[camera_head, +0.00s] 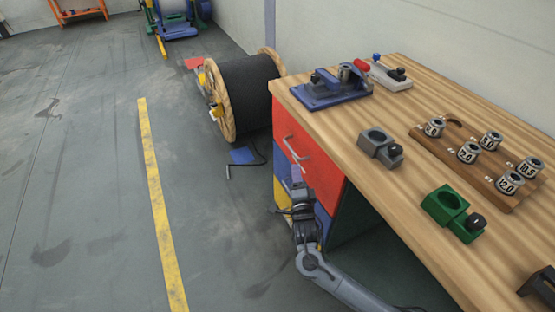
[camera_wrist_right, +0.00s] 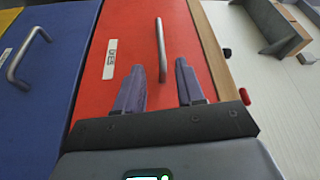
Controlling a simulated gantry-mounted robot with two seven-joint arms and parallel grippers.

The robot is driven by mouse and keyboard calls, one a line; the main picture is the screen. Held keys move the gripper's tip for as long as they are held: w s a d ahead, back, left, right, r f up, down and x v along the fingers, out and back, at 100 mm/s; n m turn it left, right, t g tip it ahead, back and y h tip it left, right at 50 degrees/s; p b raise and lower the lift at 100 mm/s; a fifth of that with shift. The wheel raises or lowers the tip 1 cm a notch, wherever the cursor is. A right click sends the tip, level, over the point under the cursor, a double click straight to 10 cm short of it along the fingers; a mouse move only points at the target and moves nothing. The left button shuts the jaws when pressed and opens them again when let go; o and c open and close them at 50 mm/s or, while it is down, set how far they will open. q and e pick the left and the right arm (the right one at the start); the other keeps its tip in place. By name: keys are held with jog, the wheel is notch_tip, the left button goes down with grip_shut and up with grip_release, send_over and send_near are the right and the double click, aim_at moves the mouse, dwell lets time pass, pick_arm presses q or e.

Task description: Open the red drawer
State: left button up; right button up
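The red drawer (camera_head: 312,165) is at the top of the cabinet under the wooden workbench, and its front looks shut. Its grey bar handle (camera_head: 294,150) shows on the front. In the right wrist view the red front (camera_wrist_right: 135,35) fills the middle, with the handle (camera_wrist_right: 161,48) upright in the picture. My right gripper (camera_wrist_right: 160,65) is open and empty. The handle's near end appears between its two fingertips, but I cannot tell how deep it sits or see any contact. In the head view my right gripper (camera_head: 297,180) is just below the handle. My left gripper is out of view.
A blue drawer (camera_wrist_right: 45,75) with its own handle (camera_wrist_right: 28,52) adjoins the red one. The benchtop (camera_head: 330,125) holds a blue fixture (camera_head: 335,90), a grey block (camera_head: 378,145) and a green block (camera_head: 450,208). A cable reel (camera_head: 245,90) stands behind the cabinet. Floor at left is clear.

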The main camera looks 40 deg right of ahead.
aim_at(293, 150)
jog(key=b+x, duration=0.4)
jog(key=x, duration=0.6)
jog(key=shift+w+d+r, duration=0.1)
jog(key=shift+w+d, duration=0.1)
grip_shut()
